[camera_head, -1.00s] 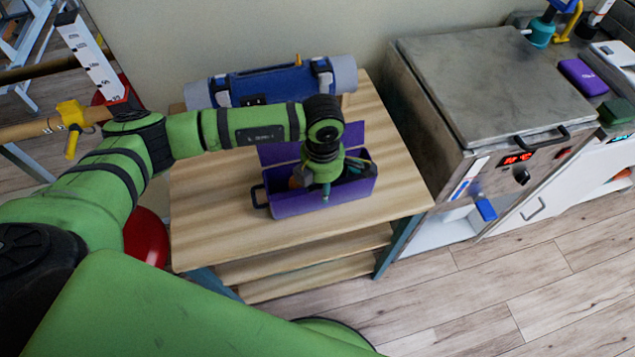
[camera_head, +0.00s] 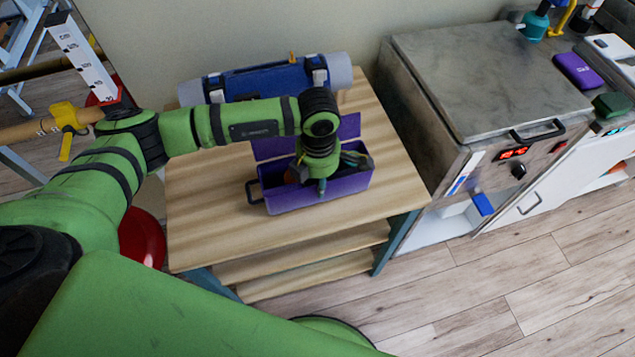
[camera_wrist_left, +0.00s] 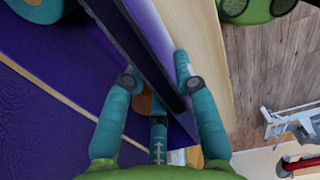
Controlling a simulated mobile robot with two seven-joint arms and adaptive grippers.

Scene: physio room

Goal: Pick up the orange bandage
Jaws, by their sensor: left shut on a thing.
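The open purple box (camera_head: 325,193) stands on the wooden table. My left gripper (camera_head: 320,175) points down over its front wall, one teal finger outside the wall and the others inside. In the left wrist view, my left gripper (camera_wrist_left: 156,80) is shut with the box wall (camera_wrist_left: 130,50) running between its fingers. A round orange piece, seemingly the orange bandage (camera_wrist_left: 143,103), sits between the inner finger and the wall, mostly hidden. Orange also shows left of the gripper in the head view (camera_head: 292,175). My right gripper is out of view.
A blue case with a grey roll (camera_head: 265,80) lies behind the box on the table (camera_head: 215,225). A metal-topped cabinet (camera_head: 480,75) stands to the right. A red round object (camera_head: 140,240) is at the table's left. The table front is clear.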

